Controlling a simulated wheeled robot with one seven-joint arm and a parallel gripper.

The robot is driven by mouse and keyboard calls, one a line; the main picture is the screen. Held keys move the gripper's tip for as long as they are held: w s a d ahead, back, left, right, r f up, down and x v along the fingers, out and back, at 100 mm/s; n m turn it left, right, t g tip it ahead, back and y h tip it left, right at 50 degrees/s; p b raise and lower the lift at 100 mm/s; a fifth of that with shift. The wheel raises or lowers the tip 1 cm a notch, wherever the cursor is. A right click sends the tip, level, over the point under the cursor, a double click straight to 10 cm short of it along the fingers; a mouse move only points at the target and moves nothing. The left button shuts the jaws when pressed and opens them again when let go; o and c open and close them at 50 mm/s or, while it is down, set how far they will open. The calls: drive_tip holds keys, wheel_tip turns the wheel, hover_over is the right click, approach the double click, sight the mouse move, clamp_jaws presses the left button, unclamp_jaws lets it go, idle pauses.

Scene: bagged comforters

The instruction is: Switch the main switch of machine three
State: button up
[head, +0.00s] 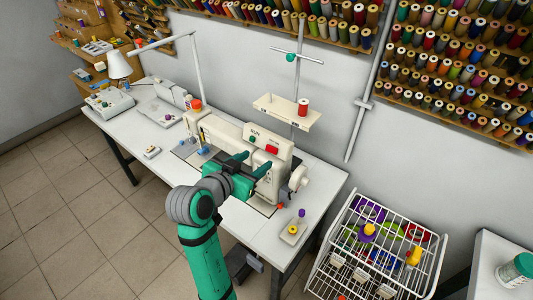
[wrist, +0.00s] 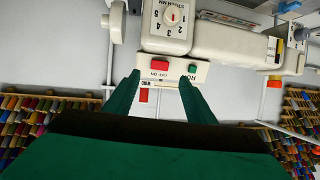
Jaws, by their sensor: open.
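A cream sewing machine (head: 222,132) stands on the white table. Its head end carries a red rocker switch (head: 272,149) and a green button (head: 252,139). No machine number is legible.
A white table (head: 318,187) carries another machine (head: 172,95) and a device (head: 110,102) at the far left. A thread stand (head: 287,111) rises behind the machine. A wire basket (head: 345,245) of spools stands at right. Thread racks (head: 455,70) line the wall.

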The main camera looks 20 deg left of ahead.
sight(271, 150)
drive_tip(key=x, duration=0.8)
drive_tip(key=shift+w, duration=0.1)
drive_tip(key=shift+c, duration=0.6)
